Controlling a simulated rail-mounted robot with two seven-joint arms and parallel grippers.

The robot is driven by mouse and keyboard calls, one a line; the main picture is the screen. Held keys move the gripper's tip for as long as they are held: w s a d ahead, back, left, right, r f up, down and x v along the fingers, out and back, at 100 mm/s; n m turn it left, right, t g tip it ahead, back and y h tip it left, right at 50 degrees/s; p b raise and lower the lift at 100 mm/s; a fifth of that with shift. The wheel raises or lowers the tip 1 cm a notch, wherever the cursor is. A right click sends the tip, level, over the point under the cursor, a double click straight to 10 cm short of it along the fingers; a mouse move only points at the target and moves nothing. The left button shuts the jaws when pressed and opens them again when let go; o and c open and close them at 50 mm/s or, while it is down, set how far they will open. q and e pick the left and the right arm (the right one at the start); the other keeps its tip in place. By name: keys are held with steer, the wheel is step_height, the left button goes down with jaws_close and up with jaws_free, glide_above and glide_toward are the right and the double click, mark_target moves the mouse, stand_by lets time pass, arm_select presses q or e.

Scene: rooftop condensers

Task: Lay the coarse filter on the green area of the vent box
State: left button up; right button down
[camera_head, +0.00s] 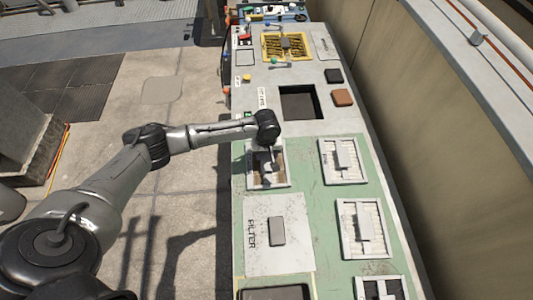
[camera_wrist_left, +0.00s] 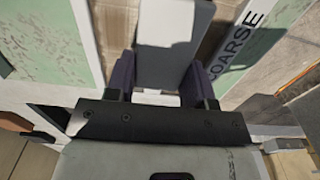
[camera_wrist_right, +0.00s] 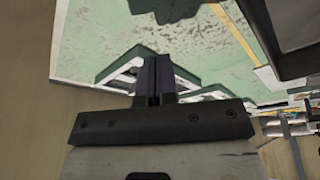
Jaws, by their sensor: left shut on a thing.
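The coarse filter (camera_head: 254,176) has a pale frame, a tan mesh and a grey block handle. In the left wrist view its handle (camera_wrist_left: 175,35) stands between my left fingers, beside a white strip lettered COARSE (camera_wrist_left: 235,48). My left gripper (camera_head: 273,160) is shut on the handle. The filter is over the upper left of the green area (camera_head: 309,205); I cannot tell whether it touches the surface. The wrist and fingers hide part of it. My right gripper (camera_wrist_right: 155,78) is shut with nothing visible between its fingers, and is out of the head view.
A white panel lettered FILTER (camera_head: 257,262) with a grey handle lies below. White louvred pieces (camera_head: 352,178), (camera_head: 345,245) line the right side. A square dark opening (camera_head: 300,103) and a yellow framed unit (camera_head: 270,47) are farther up. A wall (camera_head: 420,110) stands at right.

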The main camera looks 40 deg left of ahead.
steer(key=shift+r, duration=0.15)
arm_select(q)
steer(key=o, duration=1)
steer(key=shift+f, duration=0.1)
arm_select(e)
steer(key=shift+d, duration=0.15)
arm_select(q)
steer(key=shift+o, duration=0.2)
